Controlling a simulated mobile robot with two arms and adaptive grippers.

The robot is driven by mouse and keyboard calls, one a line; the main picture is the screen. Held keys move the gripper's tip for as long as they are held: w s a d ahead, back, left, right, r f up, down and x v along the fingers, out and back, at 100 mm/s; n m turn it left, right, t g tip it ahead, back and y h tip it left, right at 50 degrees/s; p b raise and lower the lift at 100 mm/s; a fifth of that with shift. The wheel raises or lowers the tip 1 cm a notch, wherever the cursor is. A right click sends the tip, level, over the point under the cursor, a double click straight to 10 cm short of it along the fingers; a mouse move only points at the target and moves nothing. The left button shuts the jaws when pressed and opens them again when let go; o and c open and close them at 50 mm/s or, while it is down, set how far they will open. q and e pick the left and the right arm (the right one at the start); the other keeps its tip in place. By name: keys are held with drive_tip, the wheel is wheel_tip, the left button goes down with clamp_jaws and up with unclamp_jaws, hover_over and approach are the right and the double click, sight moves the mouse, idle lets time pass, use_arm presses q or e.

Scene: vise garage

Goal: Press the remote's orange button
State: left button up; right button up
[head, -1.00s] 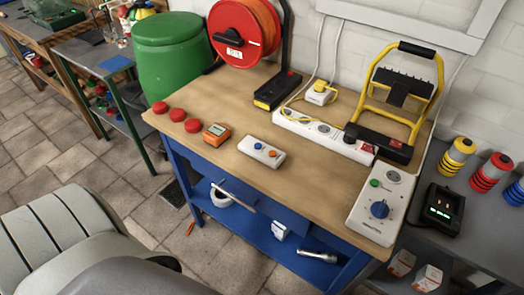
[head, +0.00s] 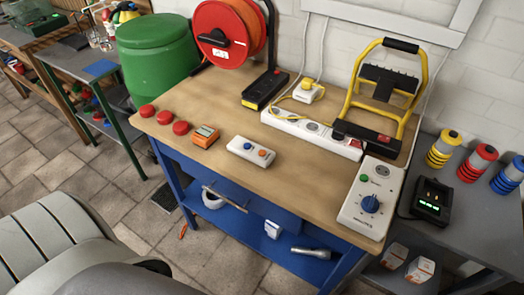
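The remote (head: 251,151) is a small light-grey box lying on the wooden top of the blue workbench (head: 215,115), near its front middle. It has a blue button on its left and an orange button (head: 262,153) on its right, both facing up. Nothing touches or covers the remote. Neither of my grippers shows in the head view.
An orange meter (head: 205,136) and several red round buttons (head: 180,128) lie left of the remote. A white power strip (head: 312,132) and a yellow-framed work light (head: 381,90) are behind. A control box (head: 371,204) with a blue knob stands right. Bare wood surrounds the remote.

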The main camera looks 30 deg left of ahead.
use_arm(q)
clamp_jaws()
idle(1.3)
